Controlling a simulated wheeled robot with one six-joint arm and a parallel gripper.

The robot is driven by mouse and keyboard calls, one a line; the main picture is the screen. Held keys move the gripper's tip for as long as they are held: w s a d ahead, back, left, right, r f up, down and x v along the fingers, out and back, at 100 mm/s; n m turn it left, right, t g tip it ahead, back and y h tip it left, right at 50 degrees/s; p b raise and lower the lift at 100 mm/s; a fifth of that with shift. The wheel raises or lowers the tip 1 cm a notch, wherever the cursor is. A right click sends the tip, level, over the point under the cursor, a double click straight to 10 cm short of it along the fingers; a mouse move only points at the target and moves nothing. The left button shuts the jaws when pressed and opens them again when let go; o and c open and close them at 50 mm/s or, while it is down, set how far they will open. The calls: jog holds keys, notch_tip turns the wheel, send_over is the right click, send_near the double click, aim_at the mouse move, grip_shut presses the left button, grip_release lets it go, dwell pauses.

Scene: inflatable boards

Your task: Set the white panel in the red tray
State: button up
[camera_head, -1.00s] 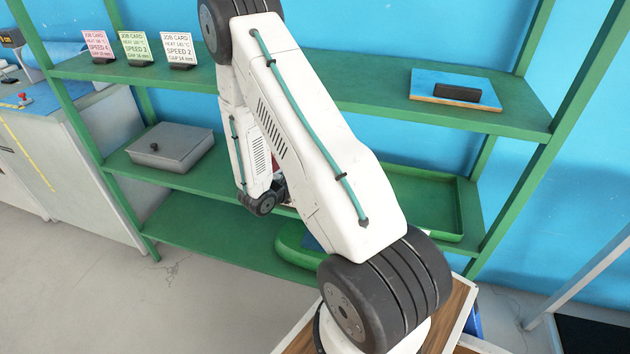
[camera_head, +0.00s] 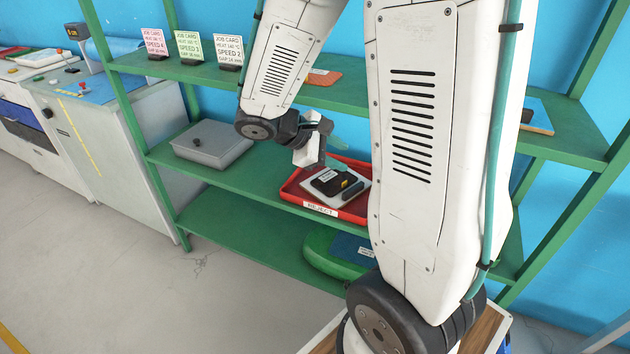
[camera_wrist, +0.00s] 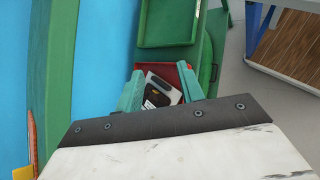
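The red tray (camera_head: 298,190), labelled REJECT, sits on the middle green shelf. The white panel (camera_head: 318,196) lies inside it, with a dark patch with a yellow mark and a dark bar on top. My gripper (camera_head: 328,158) is above the back-left part of the tray, over the panel. In the wrist view my gripper's teal fingers (camera_wrist: 161,90) stand apart, with the white panel (camera_wrist: 152,76) and red tray (camera_wrist: 187,79) visible beyond the gap. The fingers look empty; part of the tray is hidden behind my arm in the head view.
A grey lidded box (camera_head: 212,145) stands left of the tray on the same shelf. Job cards (camera_head: 188,46) and a blue board (camera_head: 538,116) are on the top shelf. Green posts and the shelf above flank the gripper.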

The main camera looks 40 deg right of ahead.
jog(key=s+a+r+m+t+y, duration=0.2)
jog(key=s+a+r+m+y, duration=0.1)
jog(key=a, duration=0.6)
jog(key=s+a+r+m+t+y, duration=0.3)
jog(key=s+a+r+y, duration=0.3)
jog(key=s+a, duration=0.3)
jog(key=shift+s+a+r+y, duration=0.3)
jog(key=shift+s+r, duration=0.15)
jog(key=shift+r, duration=0.1)
